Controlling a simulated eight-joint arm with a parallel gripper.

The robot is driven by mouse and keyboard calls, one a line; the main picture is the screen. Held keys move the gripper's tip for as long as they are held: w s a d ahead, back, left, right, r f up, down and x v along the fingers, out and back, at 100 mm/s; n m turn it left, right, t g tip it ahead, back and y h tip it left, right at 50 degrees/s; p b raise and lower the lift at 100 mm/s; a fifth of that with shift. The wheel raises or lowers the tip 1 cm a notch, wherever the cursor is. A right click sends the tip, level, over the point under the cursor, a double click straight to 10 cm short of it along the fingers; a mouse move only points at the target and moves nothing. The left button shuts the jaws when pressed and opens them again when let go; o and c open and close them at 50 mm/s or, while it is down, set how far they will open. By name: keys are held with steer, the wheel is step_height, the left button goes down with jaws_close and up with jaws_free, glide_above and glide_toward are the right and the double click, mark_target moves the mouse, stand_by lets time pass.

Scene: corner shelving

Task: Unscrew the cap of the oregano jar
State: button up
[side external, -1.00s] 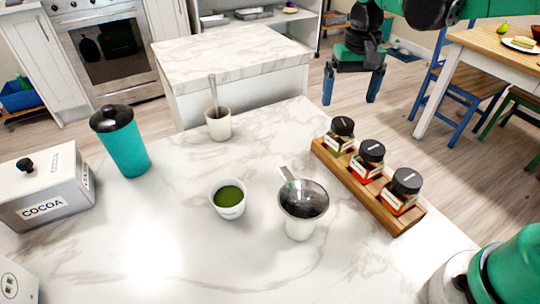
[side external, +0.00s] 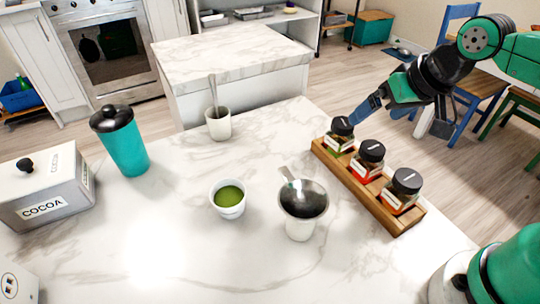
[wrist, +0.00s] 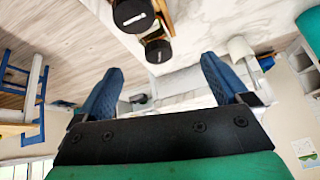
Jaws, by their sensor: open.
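Three glass spice jars with black caps stand in a wooden rack (side external: 372,195) at the counter's right edge. The far left jar (side external: 338,141) has green contents and its cap (side external: 342,126) is on; its label is too small to read. The middle jar (side external: 366,166) and near right jar (side external: 398,198) have reddish contents and capped tops. My gripper (side external: 362,112) is tilted, with its blue fingers just right of and behind the far left jar's cap. In the wrist view my gripper (wrist: 160,68) is open and empty, with two black caps (wrist: 133,14) beyond the fingers.
A white cup with a metal strainer (side external: 302,200), a small bowl of green powder (side external: 229,198), a mug with a spoon (side external: 218,124), a teal tumbler (side external: 120,140) and a cocoa box (side external: 45,190) stand on the marble counter. Floor lies beyond the rack.

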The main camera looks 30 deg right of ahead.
mark_target(343, 122)
steer(key=w+m+g, duration=0.2)
steer(key=m, duration=0.2)
steer(key=w+d+r+m+g, duration=0.1)
steer(key=w+m+g, duration=0.1)
steer(key=m, duration=0.3)
steer(key=w+m+g, duration=0.1)
steer(key=w+m, duration=0.2)
steer(key=m, duration=0.2)
steer(key=shift+w+d+r+g, duration=0.15)
steer(key=shift+w+r+g, duration=0.1)
steer(key=shift+w+g, duration=0.15)
steer(key=shift+w+f+m, duration=0.1)
steer(key=shift+w+m, duration=0.05)
steer(key=shift+m, duration=0.35)
steer(key=shift+w+f+m, duration=0.1)
steer(key=shift+m, duration=0.2)
steer(key=shift+f, duration=3.9)
